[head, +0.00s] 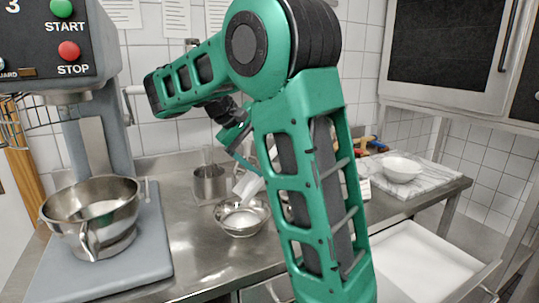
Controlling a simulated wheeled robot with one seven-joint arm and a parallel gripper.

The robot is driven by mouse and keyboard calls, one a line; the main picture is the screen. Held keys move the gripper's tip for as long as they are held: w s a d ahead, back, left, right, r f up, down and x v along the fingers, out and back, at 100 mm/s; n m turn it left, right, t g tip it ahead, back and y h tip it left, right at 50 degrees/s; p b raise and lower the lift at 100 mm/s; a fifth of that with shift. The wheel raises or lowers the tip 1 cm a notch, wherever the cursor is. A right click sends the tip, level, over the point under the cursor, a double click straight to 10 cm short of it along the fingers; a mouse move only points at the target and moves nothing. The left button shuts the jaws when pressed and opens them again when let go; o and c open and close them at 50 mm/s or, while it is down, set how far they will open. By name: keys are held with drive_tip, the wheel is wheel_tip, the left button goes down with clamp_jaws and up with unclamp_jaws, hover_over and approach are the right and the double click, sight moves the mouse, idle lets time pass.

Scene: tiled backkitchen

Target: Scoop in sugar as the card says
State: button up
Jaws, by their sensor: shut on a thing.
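My gripper (238,142) is above the counter behind my forearm, pointing down, with its fingertips partly hidden. It is shut on a white scoop-like thing (248,184), which is tilted over a small steel bowl (241,222). I cannot tell whether the scoop holds sugar. A large steel mixing bowl (63,210) with something pale in its bottom sits on the mixer base at the left. A small white card (364,189) shows just right of my forearm; its writing is unreadable. Sugar cannot be clearly identified.
The grey mixer (92,150) fills the left side. A steel canister (209,184) stands behind the small bowl. A white bowl (402,169) sits on a marble board (430,185) at the right. A white open bin (425,262) is below. Counter between mixer and small bowl is clear.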

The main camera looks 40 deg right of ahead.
drive_tip(key=w+a+r+g+h, duration=0.1)
drive_tip(key=a+r+h, duration=0.1)
drive_tip(key=a+h, duration=0.2)
drive_tip(key=shift+w+a, duration=0.35)
drive_tip(key=shift+a, duration=0.75)
drive_tip(key=shift+r, duration=0.1)
idle(1.2)
